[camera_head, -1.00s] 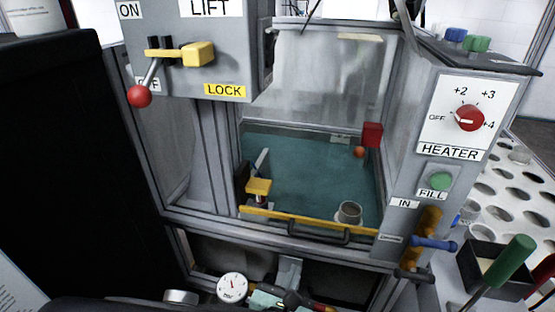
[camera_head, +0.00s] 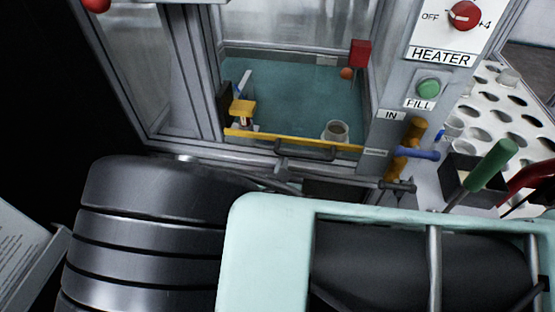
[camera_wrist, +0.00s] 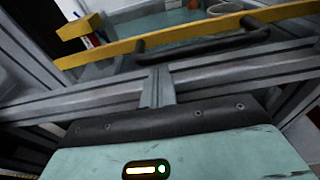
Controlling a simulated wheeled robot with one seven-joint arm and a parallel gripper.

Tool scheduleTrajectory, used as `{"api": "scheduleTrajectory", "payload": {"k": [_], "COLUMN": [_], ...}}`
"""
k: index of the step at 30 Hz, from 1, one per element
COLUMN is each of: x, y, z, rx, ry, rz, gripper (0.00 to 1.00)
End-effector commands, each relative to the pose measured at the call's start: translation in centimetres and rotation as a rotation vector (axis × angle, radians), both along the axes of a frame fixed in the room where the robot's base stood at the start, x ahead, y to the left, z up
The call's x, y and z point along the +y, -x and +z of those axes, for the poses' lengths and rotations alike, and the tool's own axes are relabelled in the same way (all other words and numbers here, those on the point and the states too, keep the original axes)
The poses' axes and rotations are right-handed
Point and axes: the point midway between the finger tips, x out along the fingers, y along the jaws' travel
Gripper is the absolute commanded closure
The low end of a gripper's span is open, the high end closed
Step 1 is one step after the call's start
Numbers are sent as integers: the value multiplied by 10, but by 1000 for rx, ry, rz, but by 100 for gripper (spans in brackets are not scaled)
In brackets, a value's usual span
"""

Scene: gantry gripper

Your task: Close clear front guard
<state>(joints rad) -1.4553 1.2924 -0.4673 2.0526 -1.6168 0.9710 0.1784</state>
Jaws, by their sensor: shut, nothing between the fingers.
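The front guard has a yellow top rail (camera_head: 295,141) with a black bar handle (camera_head: 305,153) on its front. The rail lies low across the machine's front opening, with the space above it open. The rail (camera_wrist: 110,52) and handle (camera_wrist: 203,45) also show close up in the wrist view. My gripper (camera_wrist: 157,74) points at the grey frame just below the handle, its narrow grey fingers together and empty. I see no hold on the handle; whether the fingertips touch the frame I cannot tell. In the head view my arm hides the gripper.
Inside stand a teal-floored tank (camera_head: 285,100), a small cup (camera_head: 336,131) and a yellow block (camera_head: 242,108). On the right are the red heater knob (camera_head: 464,15), green fill button (camera_head: 428,88), blue valve handle (camera_head: 418,153) and green-handled tool (camera_head: 493,164).

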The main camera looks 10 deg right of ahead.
Motion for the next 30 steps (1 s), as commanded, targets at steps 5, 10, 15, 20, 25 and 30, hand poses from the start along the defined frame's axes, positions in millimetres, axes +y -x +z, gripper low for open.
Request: {"api": "scheduleTrajectory", "payload": {"k": [5,10,15,20,25,30], "x": [-1,-1,-1,-1,-1,-1], "y": [-3,-3,-3,-3,-3,-3], "z": [0,0,5,25,64,113], "rx": [0,0,0,0,-2,-3], "ry": [0,0,-1,-1,-2,-1], "rz": [0,0,0,0,0,0], "gripper": [100,100,100,100,100,100]}}
